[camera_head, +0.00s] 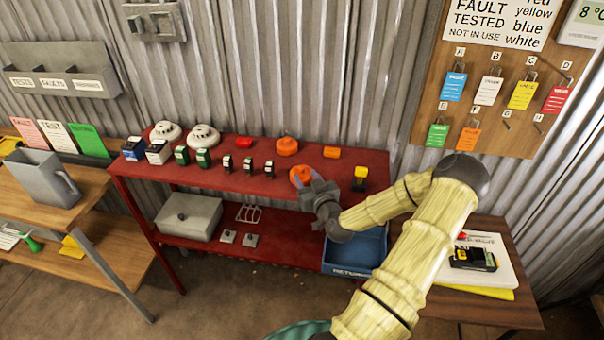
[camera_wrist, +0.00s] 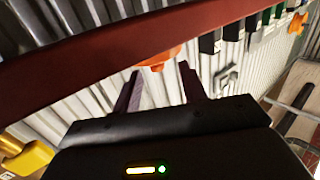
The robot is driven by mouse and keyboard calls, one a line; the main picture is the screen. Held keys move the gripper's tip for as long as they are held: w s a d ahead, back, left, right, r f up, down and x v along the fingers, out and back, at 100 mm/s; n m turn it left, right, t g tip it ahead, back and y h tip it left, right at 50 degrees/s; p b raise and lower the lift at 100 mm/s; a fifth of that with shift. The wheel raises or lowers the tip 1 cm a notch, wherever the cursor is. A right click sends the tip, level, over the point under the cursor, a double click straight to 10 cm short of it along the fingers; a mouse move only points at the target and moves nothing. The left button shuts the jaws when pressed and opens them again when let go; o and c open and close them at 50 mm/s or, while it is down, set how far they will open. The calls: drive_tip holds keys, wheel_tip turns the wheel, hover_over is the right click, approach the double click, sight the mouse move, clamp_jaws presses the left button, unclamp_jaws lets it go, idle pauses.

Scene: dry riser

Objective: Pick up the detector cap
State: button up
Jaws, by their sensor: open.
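One cap (camera_head: 287,146) sits toward the back. The other cap (camera_head: 299,174) is near the front edge, right by my gripper (camera_head: 312,181), which partly covers it. I cannot tell by looks alone which is the detector cap. In the wrist view my gripper (camera_wrist: 160,69) is open, its two dark fingers apart and pointing at an orange cap (camera_wrist: 158,59). The cap shows just past the fingertips, partly hidden by the shelf edge. Nothing is seen held.
The red shelf (camera_head: 360,159) also bears white smoke detectors (camera_head: 203,137), several small dark blocks, an orange piece (camera_head: 331,152) and a yellow-black device (camera_head: 360,178). Its front edge crosses the wrist view (camera_wrist: 100,55). A blue bin (camera_head: 372,246) stands below my gripper. Corrugated wall lies behind.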

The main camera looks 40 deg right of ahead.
sight(303, 170)
drive_tip(key=p+x, duration=0.1)
drive_tip(key=x, duration=0.1)
drive_tip(key=p+x, duration=0.1)
drive_tip(key=x, duration=0.1)
drive_tip(key=shift+d+r, duration=0.2)
drive_tip(key=shift+d, duration=0.05)
drive_tip(key=shift+w+d+f, duration=0.1)
drive_tip(key=shift+w, duration=0.45)
drive_tip(key=shift+c, duration=0.2)
clamp_jaws()
